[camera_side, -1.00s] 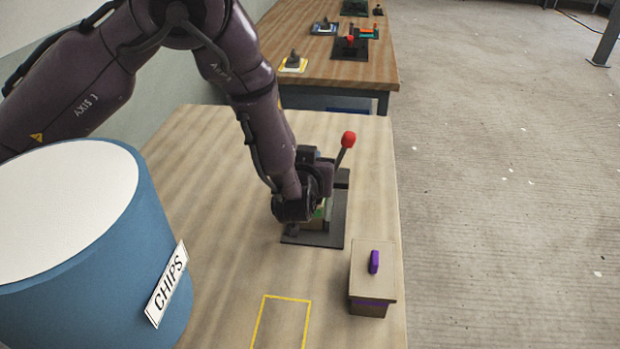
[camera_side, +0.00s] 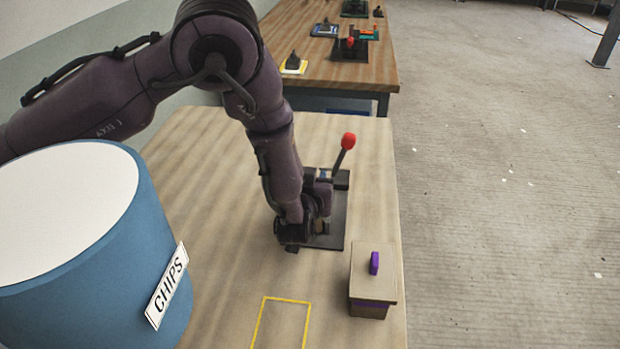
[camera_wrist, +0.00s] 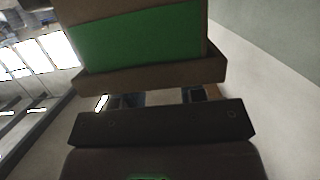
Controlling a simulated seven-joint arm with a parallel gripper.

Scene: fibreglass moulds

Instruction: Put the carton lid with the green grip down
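The brown carton with a lid and a broad green band (camera_wrist: 135,45) fills the upper part of the wrist view. Its lid rim (camera_wrist: 150,75) is the side nearest my gripper (camera_wrist: 160,96). My gripper appears shut on the lid's grip; the grip and the finger contact are hidden behind the rim. No table shows around the carton there. In the side view my gripper (camera_side: 308,215) is low beside the dark fixture plate (camera_side: 325,238), and the green-banded carton is hidden.
A lever with a red knob (camera_side: 348,141) rises behind my gripper. A carton with a purple grip (camera_side: 373,278) stands at the right. A yellow outline (camera_side: 282,298) marks an empty patch of table. A large blue CHIPS drum (camera_side: 110,255) stands at left.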

